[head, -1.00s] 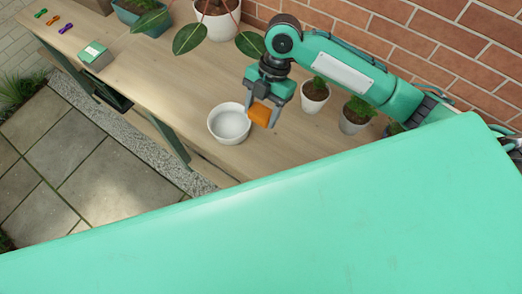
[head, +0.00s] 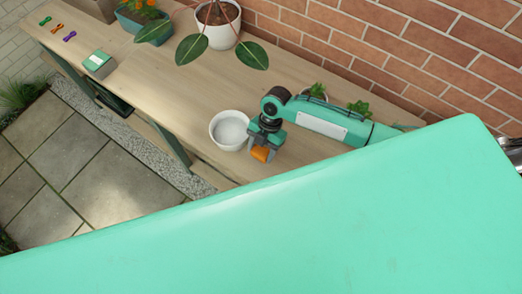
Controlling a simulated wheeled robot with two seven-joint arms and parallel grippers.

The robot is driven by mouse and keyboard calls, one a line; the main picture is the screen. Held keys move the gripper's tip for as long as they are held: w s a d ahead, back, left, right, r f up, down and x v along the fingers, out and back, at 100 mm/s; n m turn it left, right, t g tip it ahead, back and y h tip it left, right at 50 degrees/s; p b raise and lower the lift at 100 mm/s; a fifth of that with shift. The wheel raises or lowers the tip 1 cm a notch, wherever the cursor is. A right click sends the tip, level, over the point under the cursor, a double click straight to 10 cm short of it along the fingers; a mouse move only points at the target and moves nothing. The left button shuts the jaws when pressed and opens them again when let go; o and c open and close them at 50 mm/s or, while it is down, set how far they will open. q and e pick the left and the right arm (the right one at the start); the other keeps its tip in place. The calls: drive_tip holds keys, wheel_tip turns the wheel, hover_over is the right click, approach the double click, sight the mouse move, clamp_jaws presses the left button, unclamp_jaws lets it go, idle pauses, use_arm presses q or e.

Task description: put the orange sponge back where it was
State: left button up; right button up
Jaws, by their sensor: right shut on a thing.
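The orange sponge (head: 260,154) is between the fingers of my right gripper (head: 263,150), which is shut on it. The gripper points down close to the table, to the right of a white bowl (head: 229,131). I cannot tell whether the sponge touches the table top. My left gripper does not show.
The wooden table (head: 160,90) holds a large white plant pot (head: 217,30), a blue-green planter (head: 135,22), a small green-topped box (head: 98,65) and coloured clips (head: 58,29). Small plants (head: 357,108) stand behind my right arm by the brick wall (head: 380,50). The table's middle is clear.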

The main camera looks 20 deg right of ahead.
drive_tip(key=shift+f, duration=1)
drive_tip(key=shift+f, duration=0.1)
drive_tip(key=o, duration=0.9)
